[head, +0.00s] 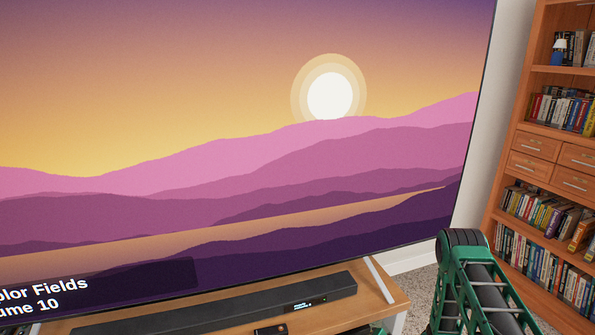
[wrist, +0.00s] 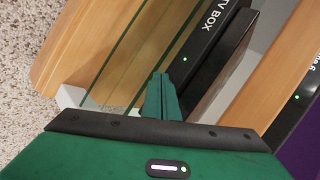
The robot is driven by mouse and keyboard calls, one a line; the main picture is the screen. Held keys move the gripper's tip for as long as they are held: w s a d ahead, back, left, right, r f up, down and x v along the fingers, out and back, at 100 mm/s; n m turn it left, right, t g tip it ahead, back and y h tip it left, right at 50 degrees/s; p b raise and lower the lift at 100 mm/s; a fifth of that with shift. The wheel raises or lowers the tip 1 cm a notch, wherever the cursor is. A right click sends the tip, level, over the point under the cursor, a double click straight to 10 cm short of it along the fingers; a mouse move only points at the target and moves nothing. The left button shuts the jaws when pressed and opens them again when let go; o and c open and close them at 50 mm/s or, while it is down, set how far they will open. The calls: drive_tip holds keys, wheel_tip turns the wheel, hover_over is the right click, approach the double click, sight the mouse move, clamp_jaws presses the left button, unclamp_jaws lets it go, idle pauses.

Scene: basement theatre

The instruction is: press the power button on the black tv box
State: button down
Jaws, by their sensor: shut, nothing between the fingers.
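The black TV box (wrist: 199,49) is in the wrist view, right of and above the fingers, with "TV BOX" lettering and a small green light (wrist: 185,59) on its face. My gripper (wrist: 161,78) is shut and empty, its green fingertips close to the lower end of that face. I cannot tell whether they touch it. I cannot make out a separate power button; the fingers may hide part of the face. The fingers are not clearly visible in the head view.
A wooden stand (head: 384,291) carries a long black soundbar (head: 220,307) with a lit display. A large television (head: 250,150) showing a sunset rises behind it. A bookcase (head: 548,170) stands at the right. Speckled carpet (wrist: 30,110) lies beside the stand.

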drive_tip(key=shift+s+d, duration=0.15)
drive_tip(key=shift+s, duration=0.25)
drive_tip(key=shift+s+d, duration=0.3)
drive_tip(key=shift+s, duration=0.65)
drive_tip(key=shift+s+d, duration=0.3)
drive_tip(key=shift+s, duration=0.65)
drive_tip(key=shift+s+d, duration=0.3)
drive_tip(key=shift+s, duration=0.65)
drive_tip(key=shift+s, duration=0.1)
drive_tip(key=shift+s+d, duration=0.3)
drive_tip(key=shift+s, duration=0.55)
